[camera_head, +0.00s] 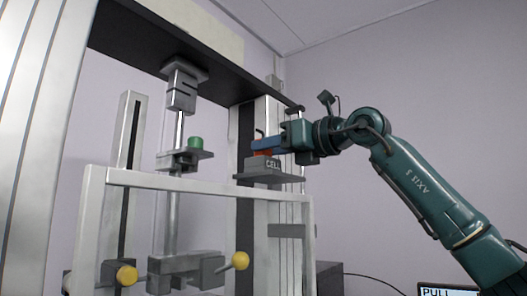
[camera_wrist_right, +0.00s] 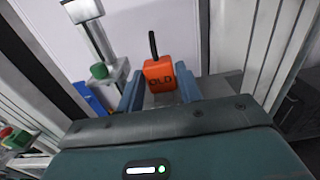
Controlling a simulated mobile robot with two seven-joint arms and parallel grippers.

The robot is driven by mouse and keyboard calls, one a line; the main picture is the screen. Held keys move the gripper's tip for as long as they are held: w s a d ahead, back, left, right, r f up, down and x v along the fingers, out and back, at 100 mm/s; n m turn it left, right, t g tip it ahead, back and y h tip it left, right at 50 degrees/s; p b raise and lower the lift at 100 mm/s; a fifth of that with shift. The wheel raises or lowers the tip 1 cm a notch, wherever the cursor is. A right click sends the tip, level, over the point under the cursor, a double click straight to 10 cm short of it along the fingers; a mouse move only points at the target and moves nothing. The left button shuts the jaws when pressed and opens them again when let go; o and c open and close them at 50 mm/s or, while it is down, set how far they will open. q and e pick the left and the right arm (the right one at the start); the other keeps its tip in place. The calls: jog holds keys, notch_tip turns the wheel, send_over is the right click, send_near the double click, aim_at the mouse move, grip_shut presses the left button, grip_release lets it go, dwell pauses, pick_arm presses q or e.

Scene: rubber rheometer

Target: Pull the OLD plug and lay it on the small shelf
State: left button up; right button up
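The orange OLD plug (camera_wrist_right: 158,75) has a black cable standing up from its top. In the head view the plug (camera_head: 263,153) is mostly hidden by a blue finger and sits at the grey block marked CELL (camera_head: 266,165). My right gripper (camera_head: 262,143) reaches in from the right. In the wrist view its two blue fingers (camera_wrist_right: 159,88) stand either side of the plug, with a narrow gap at the left one; it looks open. I cannot tell for sure which ledge is the small shelf. My left gripper is out of view.
A grey ledge (camera_head: 204,155) with a green cylinder (camera_head: 195,142) is left of the plug. A pale frame (camera_head: 205,182) with yellow knobs (camera_head: 240,260) stands in front. A dark crossbeam (camera_head: 150,45) runs above. A screen (camera_head: 447,291) is at bottom right.

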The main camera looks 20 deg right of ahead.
jog(key=c, duration=0.6)
notch_tip(320, 180, up, 3)
jog(key=p, duration=0.2)
jog(key=shift+f+p, duration=0.15)
jog(key=shift+p, duration=0.15)
jog(key=shift+r, duration=0.95)
